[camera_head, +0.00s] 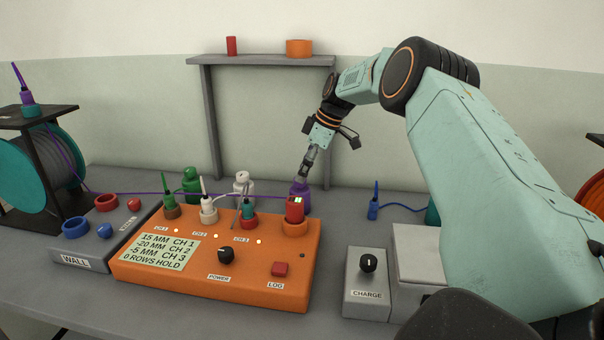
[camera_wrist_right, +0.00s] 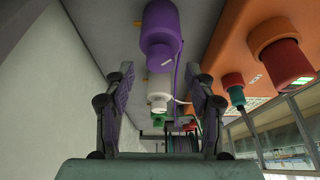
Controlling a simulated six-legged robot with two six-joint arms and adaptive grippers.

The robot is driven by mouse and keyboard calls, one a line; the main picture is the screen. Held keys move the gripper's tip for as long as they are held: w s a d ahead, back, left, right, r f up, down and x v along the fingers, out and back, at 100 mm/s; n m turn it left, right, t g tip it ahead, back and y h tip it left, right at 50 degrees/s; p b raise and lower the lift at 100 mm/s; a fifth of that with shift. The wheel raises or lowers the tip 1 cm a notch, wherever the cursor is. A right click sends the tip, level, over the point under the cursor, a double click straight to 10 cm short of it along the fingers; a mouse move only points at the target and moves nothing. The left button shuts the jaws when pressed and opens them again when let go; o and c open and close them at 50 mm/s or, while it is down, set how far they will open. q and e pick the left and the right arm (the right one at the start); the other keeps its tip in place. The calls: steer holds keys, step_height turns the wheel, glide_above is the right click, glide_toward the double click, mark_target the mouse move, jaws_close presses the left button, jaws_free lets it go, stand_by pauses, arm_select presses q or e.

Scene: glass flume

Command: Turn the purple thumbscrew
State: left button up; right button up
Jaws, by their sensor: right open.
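The purple thumbscrew (camera_head: 300,189) stands behind the orange box, near its back right corner. In the right wrist view the purple thumbscrew (camera_wrist_right: 160,38) shows large at the top, with a wide round part and a narrower one. My right gripper (camera_head: 305,171) comes down from above and appears at or just over its top. In the right wrist view the two fingers of my right gripper (camera_wrist_right: 160,78) are apart, with the thumbscrew ahead of the gap; contact cannot be told. My left gripper is not in view.
Similar white (camera_head: 241,182) and green (camera_head: 191,180) knobs stand left of the purple one. The orange box (camera_head: 210,280) carries plugs and a red-topped post (camera_head: 295,209) close by. A purple cord (camera_head: 150,194) runs left to a reel. A shelf (camera_head: 262,60) stands behind.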

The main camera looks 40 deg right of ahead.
steer(key=v, duration=1)
steer(key=shift+d, duration=0.1)
steer(key=shift+f, duration=0.1)
